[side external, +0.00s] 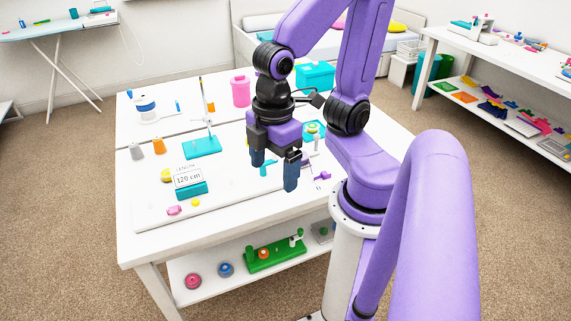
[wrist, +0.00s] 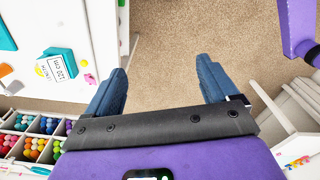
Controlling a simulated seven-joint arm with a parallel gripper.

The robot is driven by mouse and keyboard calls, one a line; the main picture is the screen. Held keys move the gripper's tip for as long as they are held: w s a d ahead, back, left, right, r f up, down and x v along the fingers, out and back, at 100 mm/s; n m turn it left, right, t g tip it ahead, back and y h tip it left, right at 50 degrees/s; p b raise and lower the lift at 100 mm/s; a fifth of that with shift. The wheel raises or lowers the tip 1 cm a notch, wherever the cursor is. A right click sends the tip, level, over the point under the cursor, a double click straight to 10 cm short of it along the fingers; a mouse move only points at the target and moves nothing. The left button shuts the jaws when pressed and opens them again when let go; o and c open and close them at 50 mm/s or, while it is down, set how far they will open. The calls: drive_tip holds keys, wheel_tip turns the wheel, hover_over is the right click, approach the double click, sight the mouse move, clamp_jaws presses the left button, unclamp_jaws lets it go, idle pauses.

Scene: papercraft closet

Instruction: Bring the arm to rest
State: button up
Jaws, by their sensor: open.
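My purple arm reaches over the white table (side external: 150,240) in the side external view. My gripper (side external: 273,172) hangs above the table's front right part, its blue fingers pointing down. The fingers are spread apart with nothing between them. In the wrist view my gripper (wrist: 160,85) also shows two separate blue fingers, with carpet (wrist: 165,60) beneath the gap. No object is held.
A teal stand with a "LENGTH 120 cm" card (side external: 188,178) sits left of my gripper. A teal stand with a post (side external: 202,146), a pink container (side external: 240,91) and a teal basket (side external: 315,76) stand farther back. The lower shelf holds a green tray (side external: 275,256).

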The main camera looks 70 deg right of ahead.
drive_tip(key=shift+s+d+f, duration=0.1)
drive_tip(key=shift+s+d, duration=0.2)
drive_tip(key=shift+s, duration=0.2)
drive_tip(key=shift+s+d+f, duration=0.1)
drive_tip(key=shift+s+d, duration=0.15)
drive_tip(key=shift+s, duration=0.25)
idle(1.2)
